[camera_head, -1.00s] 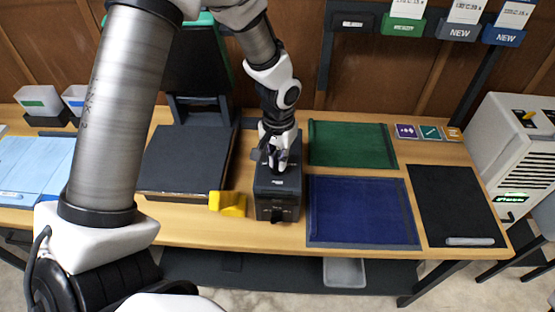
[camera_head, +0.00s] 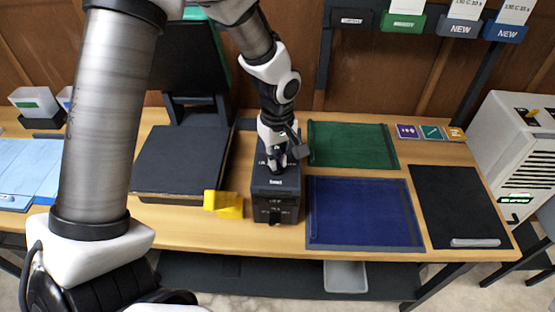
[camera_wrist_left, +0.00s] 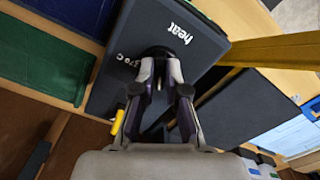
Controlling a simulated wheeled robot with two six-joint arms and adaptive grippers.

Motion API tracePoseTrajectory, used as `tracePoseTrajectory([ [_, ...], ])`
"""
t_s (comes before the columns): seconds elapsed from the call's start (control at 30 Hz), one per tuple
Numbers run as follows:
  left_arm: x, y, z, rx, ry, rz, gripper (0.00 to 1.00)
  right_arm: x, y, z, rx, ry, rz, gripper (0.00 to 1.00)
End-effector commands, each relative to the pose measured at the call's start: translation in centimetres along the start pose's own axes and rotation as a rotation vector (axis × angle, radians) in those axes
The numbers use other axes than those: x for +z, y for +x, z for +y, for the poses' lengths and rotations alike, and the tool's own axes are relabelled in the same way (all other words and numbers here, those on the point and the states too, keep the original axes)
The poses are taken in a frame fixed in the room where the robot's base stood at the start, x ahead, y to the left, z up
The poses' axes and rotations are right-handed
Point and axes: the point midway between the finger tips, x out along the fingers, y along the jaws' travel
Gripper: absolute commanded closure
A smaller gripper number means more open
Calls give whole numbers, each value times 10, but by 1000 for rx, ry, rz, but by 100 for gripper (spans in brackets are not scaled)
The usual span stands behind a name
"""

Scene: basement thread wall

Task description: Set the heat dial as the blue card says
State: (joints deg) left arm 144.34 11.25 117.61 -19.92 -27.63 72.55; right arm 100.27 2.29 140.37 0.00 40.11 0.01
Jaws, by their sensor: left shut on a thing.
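The heat control box (camera_head: 275,205) is a dark box on the bench, with "heat" printed on its top in the left wrist view (camera_wrist_left: 205,42). My left gripper (camera_head: 275,162) points down at its top. In the left wrist view, the fingers (camera_wrist_left: 160,72) are shut on the black round heat dial (camera_wrist_left: 158,52). The fingers hide much of the dial and its pointer. A temperature mark ending in "C" shows beside it, its digits unclear. The blue card holder (camera_head: 505,33) reads "NEW"; the white card (camera_head: 514,10) above it has print too small to read surely. My right gripper is out of view.
A press with a dark plate (camera_head: 180,160) and yellow handle (camera_head: 223,204) stands left of the box. Green (camera_head: 350,146) and blue (camera_head: 362,212) mats lie to its right, then a black mat (camera_head: 458,205). A white machine (camera_head: 520,150) stands far right.

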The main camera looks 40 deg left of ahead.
Motion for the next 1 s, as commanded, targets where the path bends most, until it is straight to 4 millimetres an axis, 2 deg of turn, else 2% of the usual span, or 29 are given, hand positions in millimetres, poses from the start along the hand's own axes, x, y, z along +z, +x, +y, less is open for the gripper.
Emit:
tracePoseTrajectory([
  [0.6, 0, 2, 0, 1, -527, 1, 100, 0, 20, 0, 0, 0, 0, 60],
  [1.0, 0, 1, 0, -1, -665, 0, 100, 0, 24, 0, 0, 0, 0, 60],
])
